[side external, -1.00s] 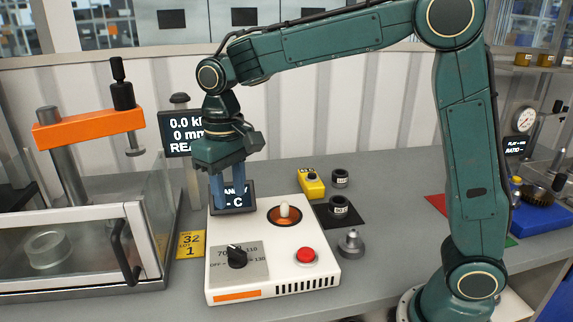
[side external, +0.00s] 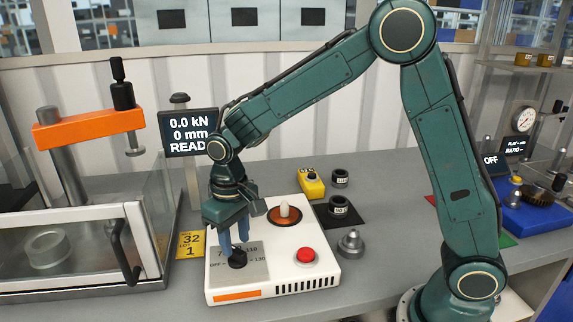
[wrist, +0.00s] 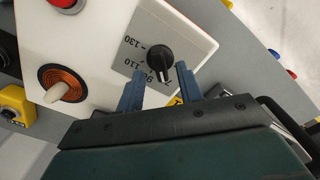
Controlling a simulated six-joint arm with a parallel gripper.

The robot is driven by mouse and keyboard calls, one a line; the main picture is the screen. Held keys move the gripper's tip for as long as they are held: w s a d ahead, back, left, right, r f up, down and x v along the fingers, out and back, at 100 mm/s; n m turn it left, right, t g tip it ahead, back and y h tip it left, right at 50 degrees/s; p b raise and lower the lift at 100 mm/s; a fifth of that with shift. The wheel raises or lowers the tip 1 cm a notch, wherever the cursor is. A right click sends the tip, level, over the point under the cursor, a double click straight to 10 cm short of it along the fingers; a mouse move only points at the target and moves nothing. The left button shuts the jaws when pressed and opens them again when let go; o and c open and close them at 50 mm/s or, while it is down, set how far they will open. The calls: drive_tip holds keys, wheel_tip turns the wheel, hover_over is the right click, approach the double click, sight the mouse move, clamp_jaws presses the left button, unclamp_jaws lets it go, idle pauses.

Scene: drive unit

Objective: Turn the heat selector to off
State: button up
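The heat selector is a black knob (side external: 237,259) on a grey dial plate (side external: 256,264) at the front left of a white unit (side external: 300,246). It also shows in the wrist view (wrist: 160,57), with a white pointer line toward the 70–90 end of the scale. The OFF label shows left of the knob in the side view. My gripper (side external: 234,245) points down just over the knob. In the wrist view my gripper (wrist: 160,80) is open, its two blue fingers apart with the knob in line with the gap. The fingers hide part of the dial; I see no grip on the knob.
A clear-walled press (side external: 85,240) stands further left. A metal part (side external: 350,243) is to the right.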

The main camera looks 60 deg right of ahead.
drive_tip(key=shift+f, duration=1.1)
clamp_jaws()
drive_tip(key=shift+n, duration=0.3)
drive_tip(key=n, duration=0.4)
drive_tip(key=shift+n, duration=2.2)
drive_tip(key=shift+r, duration=0.1)
